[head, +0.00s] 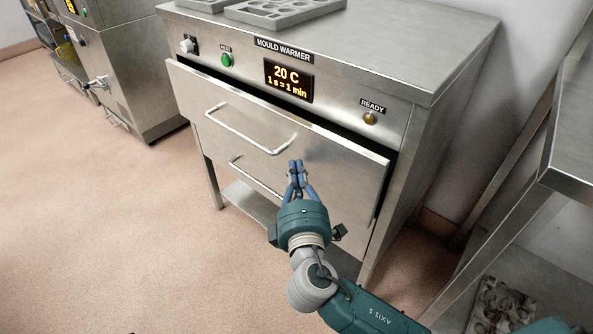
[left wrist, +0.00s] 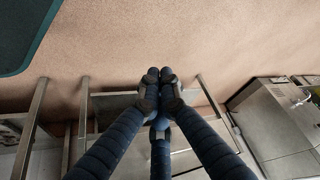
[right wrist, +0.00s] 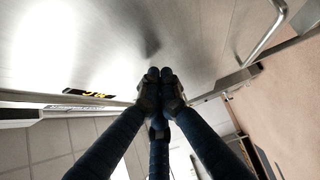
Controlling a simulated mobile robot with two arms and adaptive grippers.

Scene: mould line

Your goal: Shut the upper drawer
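The upper drawer (head: 255,138) of the mould warmer stands a little open, with a dark gap along its top and right edges. Its bar handle (head: 250,130) is on the front panel. My right gripper (head: 296,164) is in front of this panel, right of the handle, with its fingers together and nothing between them. In the right wrist view the fingertips (right wrist: 160,75) are close to the metal front; whether they touch it I cannot tell. My left gripper (left wrist: 160,75) shows only in the left wrist view, fingers together and empty, over the floor side.
The mould warmer (head: 340,75) has a display reading 20 C, a green button and a READY lamp. Grey mould trays (head: 285,10) lie on top. A lower handle (head: 255,177) shows below. A steel table (head: 570,160) stands at right, another machine (head: 125,80) at left.

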